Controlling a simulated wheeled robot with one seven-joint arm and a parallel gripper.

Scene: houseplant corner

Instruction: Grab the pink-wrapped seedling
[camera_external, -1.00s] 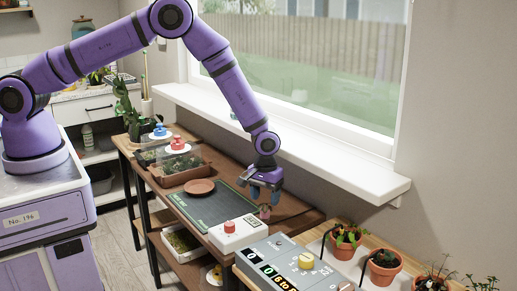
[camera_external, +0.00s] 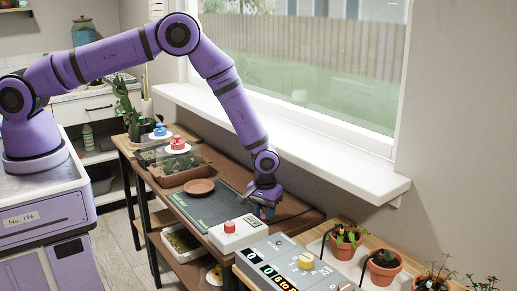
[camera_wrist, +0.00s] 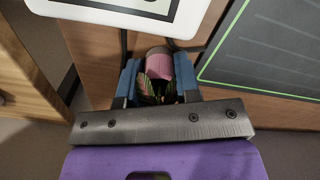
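The pink-wrapped seedling (camera_wrist: 183,68) shows in the wrist view, its dark green leaves towards my gripper. My gripper (camera_wrist: 158,66) is open, with one blue finger on each side of the seedling. A small gap shows by the left finger; the right finger is very close to the wrap, and I cannot tell whether it touches. In the external view my gripper (camera_external: 266,210) points down low over the wooden table (camera_external: 297,212), and it hides most of the seedling there.
A white box with a red knob (camera_external: 230,234) stands close in front of the seedling. A dark green mat (camera_external: 212,207) lies to the left, with a terracotta saucer (camera_external: 199,187) beyond. A grey control panel (camera_external: 290,265) and potted plants (camera_external: 383,268) are to the right.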

